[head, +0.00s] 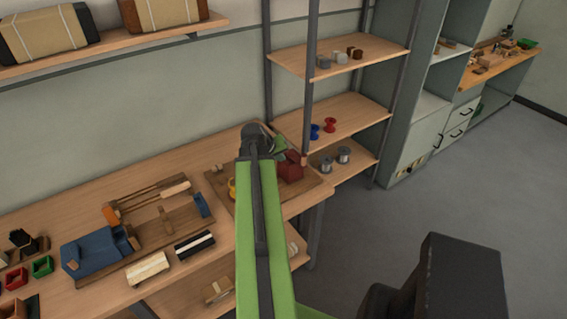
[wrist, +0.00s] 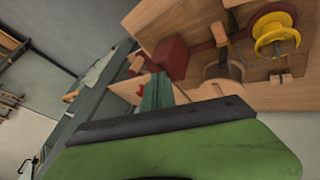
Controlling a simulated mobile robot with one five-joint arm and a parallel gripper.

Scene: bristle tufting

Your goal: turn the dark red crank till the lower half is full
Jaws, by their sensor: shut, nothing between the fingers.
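A dark red block-like part (head: 290,167) sits on a wooden board (head: 312,184) at the right end of the bench; it also shows in the wrist view (wrist: 172,60). In the wrist view a thin dark red bar (wrist: 205,46) runs from it towards an upright wooden peg (wrist: 220,36). I cannot tell which part is the crank's handle. A yellow spool (wrist: 277,36) stands on the same board. My gripper (wrist: 156,92) is shut and empty, close to the dark red block, with no clear contact. The half to be filled cannot be made out.
A blue plane-like tool (head: 95,250), brushes and small coloured trays (head: 42,266) lie on the bench to the left. A shelf post (head: 309,80) rises just behind the board. Spools (head: 344,155) stand on the rack's lower shelf.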

